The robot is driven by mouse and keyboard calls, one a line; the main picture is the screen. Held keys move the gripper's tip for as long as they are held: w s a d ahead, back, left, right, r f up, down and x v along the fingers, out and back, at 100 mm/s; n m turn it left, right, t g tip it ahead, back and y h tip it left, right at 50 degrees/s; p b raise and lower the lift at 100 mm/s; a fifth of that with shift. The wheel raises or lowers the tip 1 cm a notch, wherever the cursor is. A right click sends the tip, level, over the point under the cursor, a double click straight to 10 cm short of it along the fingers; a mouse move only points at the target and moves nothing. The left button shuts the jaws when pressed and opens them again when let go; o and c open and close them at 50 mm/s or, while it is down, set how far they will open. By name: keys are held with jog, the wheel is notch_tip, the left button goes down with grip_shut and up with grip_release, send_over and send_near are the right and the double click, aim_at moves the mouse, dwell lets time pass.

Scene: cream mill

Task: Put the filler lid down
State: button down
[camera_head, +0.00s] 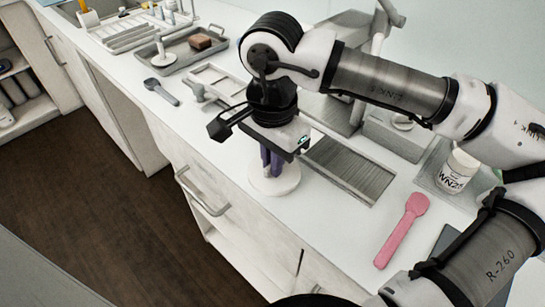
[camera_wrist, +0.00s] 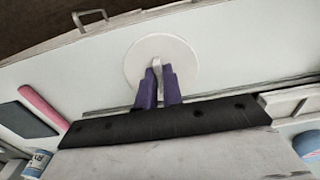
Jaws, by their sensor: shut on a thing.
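The filler lid is a round white disc (camera_head: 275,184) with a thin upright handle. It is at the front edge of the white counter, below my gripper (camera_head: 271,160). In the wrist view the lid (camera_wrist: 142,58) lies face-on beyond the purple fingers (camera_wrist: 159,76), which are closed on its handle. The disc looks level and is on or just above the counter; I cannot tell whether it touches. The fingers hide part of the handle.
A grooved metal drainer plate (camera_head: 350,170) lies right of the lid. A pink spatula (camera_head: 402,230) and a white labelled jar (camera_head: 458,170) are further right. A grey scoop (camera_head: 161,91) and a tray (camera_head: 184,50) are at the left. A drawer handle (camera_head: 203,193) sticks out below.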

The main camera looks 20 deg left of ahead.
jog(key=shift+f, duration=0.15)
jog(key=c, duration=1.5)
grip_release()
jog(key=shift+c, duration=0.2)
jog(key=shift+r, duration=0.2)
notch_tip(320, 180, up, 12)
jog(key=shift+b, duration=0.3)
